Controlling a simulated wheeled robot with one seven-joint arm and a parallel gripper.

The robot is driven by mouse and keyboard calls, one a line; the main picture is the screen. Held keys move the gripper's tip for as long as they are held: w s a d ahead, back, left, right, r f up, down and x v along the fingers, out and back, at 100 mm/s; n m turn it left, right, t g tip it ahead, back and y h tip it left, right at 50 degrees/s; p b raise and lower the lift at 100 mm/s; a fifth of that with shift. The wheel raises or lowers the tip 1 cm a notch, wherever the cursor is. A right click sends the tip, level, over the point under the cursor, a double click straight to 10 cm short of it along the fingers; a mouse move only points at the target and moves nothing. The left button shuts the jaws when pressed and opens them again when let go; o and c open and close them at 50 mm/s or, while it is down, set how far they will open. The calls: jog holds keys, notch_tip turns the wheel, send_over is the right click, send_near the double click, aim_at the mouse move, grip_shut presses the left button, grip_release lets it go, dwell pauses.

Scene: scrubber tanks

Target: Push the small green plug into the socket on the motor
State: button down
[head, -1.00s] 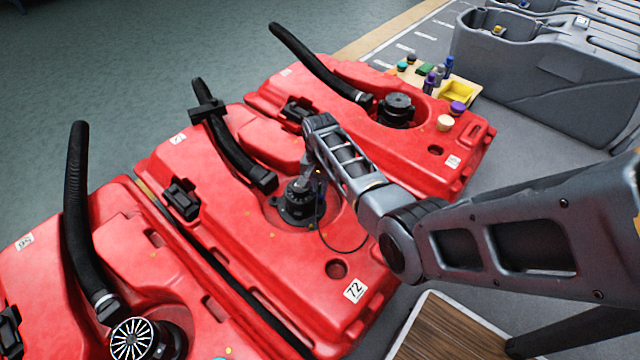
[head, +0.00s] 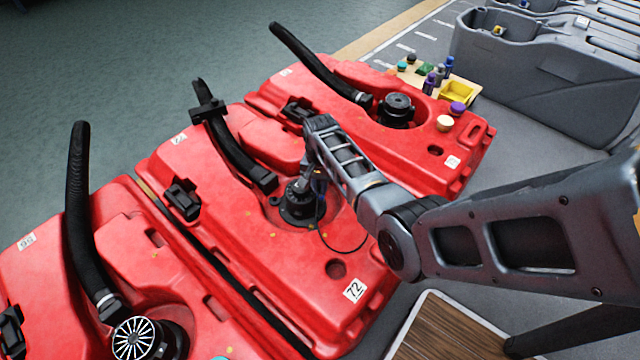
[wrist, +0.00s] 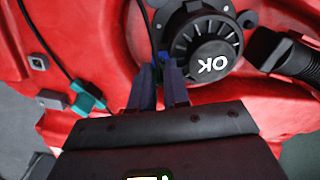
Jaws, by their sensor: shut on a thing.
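The black motor (head: 298,212) sits in a recess of the middle red tank, the one marked 72. In the wrist view the motor (wrist: 205,45) has a ribbed round cap with "OK" on it. My gripper (wrist: 160,66) is at the motor's side, fingers close together. It is shut on the small green plug (wrist: 160,68), mostly hidden between the fingertips. A blue piece (wrist: 163,57) shows at the tips, close against the motor; I cannot tell how far the plug is in. A black cable (wrist: 146,32) runs up from the fingertips. In the head view my gripper (head: 305,185) is largely hidden by my arm.
A larger teal connector (wrist: 88,97) on another cable lies left of my fingers, beside a grey block (wrist: 51,99). A black hose (head: 240,155) ends next to the motor. Red tanks stand on both sides. A tray (head: 458,92) with small coloured parts is behind.

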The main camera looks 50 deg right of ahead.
jog(key=shift+f, duration=0.25)
jog(key=shift+f+b, duration=0.35)
jog(key=shift+b, duration=0.1)
jog(key=shift+f+b, duration=0.3)
jog(key=shift+f, duration=0.05)
jog(key=c, duration=0.5)
grip_release()
jog(key=shift+c, duration=0.2)
jog(key=shift+w+r, duration=0.1)
jog(key=shift+r, duration=0.05)
notch_tip(320, 180, up, 4)
jog(key=p, duration=0.4)
jog(key=shift+w+r, duration=0.1)
jog(key=shift+r, duration=0.1)
jog(key=r+p, duration=0.4)
jog(key=shift+s+p, duration=0.2)
jog(key=shift+p, duration=0.1)
